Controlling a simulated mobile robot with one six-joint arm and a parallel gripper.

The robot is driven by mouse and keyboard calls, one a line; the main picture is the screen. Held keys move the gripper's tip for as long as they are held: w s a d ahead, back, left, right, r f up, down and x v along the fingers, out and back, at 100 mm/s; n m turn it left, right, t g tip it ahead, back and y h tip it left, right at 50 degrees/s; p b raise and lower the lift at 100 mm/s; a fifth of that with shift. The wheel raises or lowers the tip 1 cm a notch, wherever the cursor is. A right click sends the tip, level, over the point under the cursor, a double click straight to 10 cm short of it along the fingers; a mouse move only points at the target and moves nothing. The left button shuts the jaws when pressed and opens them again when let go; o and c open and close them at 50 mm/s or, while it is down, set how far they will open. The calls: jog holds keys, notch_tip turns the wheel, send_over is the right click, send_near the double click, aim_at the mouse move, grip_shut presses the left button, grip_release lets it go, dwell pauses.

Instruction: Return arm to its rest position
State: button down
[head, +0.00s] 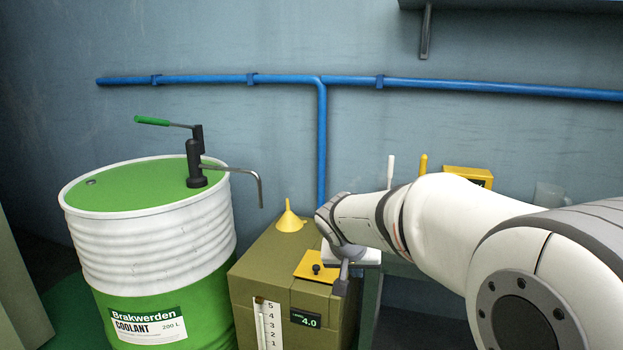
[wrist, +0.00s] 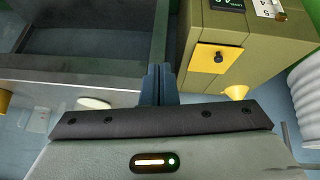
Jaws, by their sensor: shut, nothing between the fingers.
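My arm reaches in from the right in the head view, bent over the cart area. My gripper (head: 341,285) points down in front of the right part of an olive box (head: 252,277). In the wrist view my gripper's two dark fingers (wrist: 158,72) are together with nothing between them. They appear beside the box (wrist: 250,45), apart from its yellow plate (wrist: 212,60) with a black knob. The fingertips are small in the head view, and part of the box is hidden behind my wrist.
A green and white coolant drum (head: 150,240) with a hand pump (head: 195,165) stands left of the box. A yellow funnel (head: 290,220) sits on the box. A blue pipe (head: 322,140) runs along the wall. A grey shelf (head: 510,5) is at upper right.

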jog(key=s+d+r+n+g+y+p, duration=0.1)
jog(key=s+d+r+p, duration=0.1)
jog(key=s+r+p, duration=0.6)
jog(key=s+d+r+n+g+y+p, duration=0.1)
jog(key=s+d+r+g+p, duration=0.1)
jog(key=s+r+p, duration=0.7)
jog(key=shift+s+d+r+y+p, duration=0.35)
jog(key=shift+s+d+p, duration=0.75)
jog(key=shift+s, duration=2.75)
jog(key=shift+a+p, duration=0.35)
